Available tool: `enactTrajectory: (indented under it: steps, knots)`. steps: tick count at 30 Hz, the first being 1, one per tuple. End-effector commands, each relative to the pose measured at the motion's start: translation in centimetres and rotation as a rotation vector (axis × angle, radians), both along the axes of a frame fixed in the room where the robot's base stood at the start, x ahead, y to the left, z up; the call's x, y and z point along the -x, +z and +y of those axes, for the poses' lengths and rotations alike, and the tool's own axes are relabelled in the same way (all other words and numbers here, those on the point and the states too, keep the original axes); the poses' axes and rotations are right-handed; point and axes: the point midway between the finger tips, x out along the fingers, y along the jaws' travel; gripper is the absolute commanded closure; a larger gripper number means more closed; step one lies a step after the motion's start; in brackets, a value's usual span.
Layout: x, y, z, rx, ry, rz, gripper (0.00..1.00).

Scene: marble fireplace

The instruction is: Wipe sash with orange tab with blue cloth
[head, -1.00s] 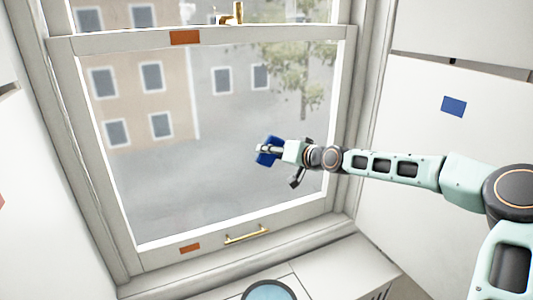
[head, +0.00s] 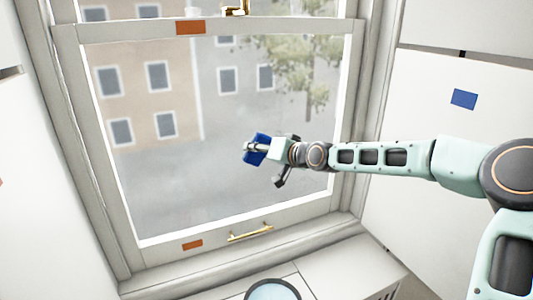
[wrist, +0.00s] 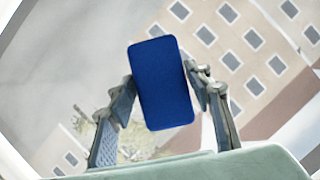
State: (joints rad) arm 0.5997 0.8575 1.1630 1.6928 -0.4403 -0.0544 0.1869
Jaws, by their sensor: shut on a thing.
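The window sash (head: 82,140) stands in the middle of the head view, with one orange tab (head: 191,27) on its top rail and another orange tab (head: 192,245) on its bottom rail. My gripper (head: 252,148) is shut on the blue cloth (head: 257,157), in front of the lower middle of the pane. In the wrist view the cloth (wrist: 161,83) is a blue block between the two fingers, with the glass and buildings behind it. I cannot tell whether the cloth touches the glass.
A brass handle (head: 250,232) sits on the sash's bottom rail and a brass latch (head: 237,7) above the top rail. A round bluish item (head: 273,289) lies below the sill. A blue tab (head: 463,99) marks the right panel.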

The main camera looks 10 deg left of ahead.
Motion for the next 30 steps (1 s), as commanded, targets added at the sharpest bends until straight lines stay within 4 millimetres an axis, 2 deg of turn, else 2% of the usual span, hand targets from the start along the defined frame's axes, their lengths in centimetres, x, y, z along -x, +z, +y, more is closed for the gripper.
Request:
enactTrajectory:
  steps: [3, 11, 21, 30]
  knots:
    - [0.5, -0.1, 0.8, 0.000, -0.001, -0.002, 0.73]
    - [0.8, -0.1, 1.2, 0.000, -0.001, -0.001, 0.73]
    - [2.0, -0.2, 3.7, 0.002, 0.001, -0.002, 0.73]
    - [2.7, 0.0, 4.8, -0.001, 0.001, -0.003, 0.73]
